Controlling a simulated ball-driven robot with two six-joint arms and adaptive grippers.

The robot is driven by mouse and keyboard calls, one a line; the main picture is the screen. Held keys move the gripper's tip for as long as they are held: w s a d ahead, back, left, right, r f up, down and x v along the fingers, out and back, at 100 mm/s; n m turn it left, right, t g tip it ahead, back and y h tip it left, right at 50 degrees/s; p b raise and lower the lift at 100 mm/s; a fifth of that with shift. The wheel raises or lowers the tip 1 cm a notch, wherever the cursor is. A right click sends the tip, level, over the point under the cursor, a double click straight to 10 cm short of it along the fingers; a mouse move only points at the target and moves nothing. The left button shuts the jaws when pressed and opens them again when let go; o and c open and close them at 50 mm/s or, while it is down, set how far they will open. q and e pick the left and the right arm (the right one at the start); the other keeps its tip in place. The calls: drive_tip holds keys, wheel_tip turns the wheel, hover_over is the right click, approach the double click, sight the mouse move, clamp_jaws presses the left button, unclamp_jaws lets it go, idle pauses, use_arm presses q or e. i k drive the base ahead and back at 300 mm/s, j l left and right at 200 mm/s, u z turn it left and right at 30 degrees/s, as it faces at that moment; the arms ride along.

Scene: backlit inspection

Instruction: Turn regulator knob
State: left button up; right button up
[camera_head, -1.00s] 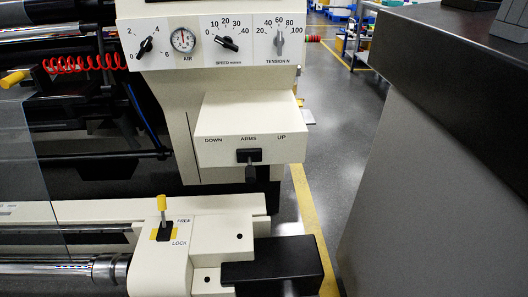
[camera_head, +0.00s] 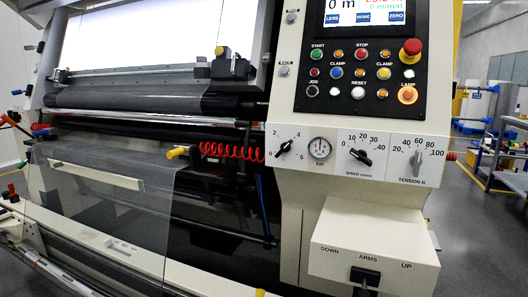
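The black air regulator knob (camera_head: 285,148) sits on the white dial plate of the machine, with a scale marked 2, 4, 0 and 6 around it. Its pointer is tilted up to the right. The round air gauge (camera_head: 319,149) is just right of it, labelled AIR. A black speed knob (camera_head: 360,156) and a grey tension knob (camera_head: 416,163) are further right on the same strip. Neither of my grippers shows in this view.
The control panel (camera_head: 362,75) with buttons and a red emergency stop (camera_head: 411,51) is above the knobs. A box with the ARMS lever (camera_head: 364,277) juts out below. A coiled red hose (camera_head: 230,151) and clear guard (camera_head: 100,200) are at left. Open floor (camera_head: 475,240) lies at right.

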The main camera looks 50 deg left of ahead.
sight(285, 147)
drive_tip(key=u, duration=1.35)
